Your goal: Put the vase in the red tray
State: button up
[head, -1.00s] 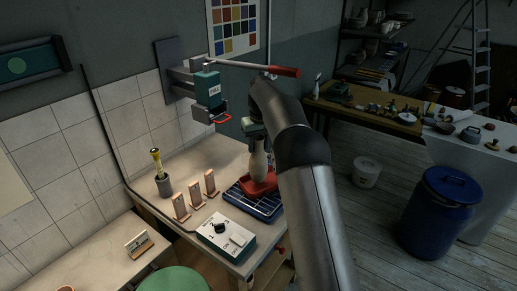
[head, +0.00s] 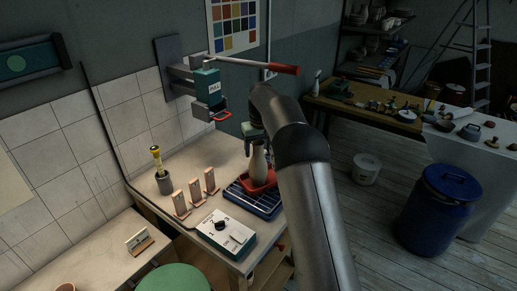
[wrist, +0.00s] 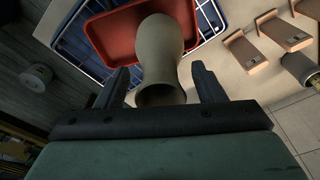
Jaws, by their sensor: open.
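The pale beige vase (head: 259,168) stands upright, with its base inside the red tray (head: 272,181). In the wrist view the vase (wrist: 162,60) has its mouth towards me, and the red tray (wrist: 105,38) lies behind its base. My gripper (head: 256,148) is open at the top of the vase. In the wrist view the fingers (wrist: 160,75) are spread on either side of the vase, with a visible gap on both sides. The vase's contact with the tray floor is hidden.
The red tray sits on a blue wire rack (head: 245,199). Several wooden stands (head: 195,191) and a grey cup with a yellow-handled tool (head: 164,182) are to the left. A control box (head: 226,232) is in front. A red-handled lever press (head: 210,88) is on the wall above.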

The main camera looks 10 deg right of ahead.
jog(key=r, duration=0.3)
jog(key=s+r, duration=0.1)
jog(key=r, duration=0.7)
jog(key=shift+s+d+r+b, duration=0.15)
jog(key=shift+r+b, duration=0.1)
jog(key=shift+b, duration=0.05)
jog(key=s+d+r+m, duration=0.1)
jog(key=s+r, duration=0.2)
jog(key=s, duration=1)
jog(key=s+f, duration=0.4)
jog(key=s, duration=0.7)
jog(key=s+f+m, duration=0.1)
jog(key=s+f, duration=0.3)
jog(key=s, duration=0.7)
jog(key=s+f, duration=0.4)
jog(key=s, duration=0.7)
jog(key=shift+d+f, duration=0.35)
jog(key=shift+w, duration=0.1)
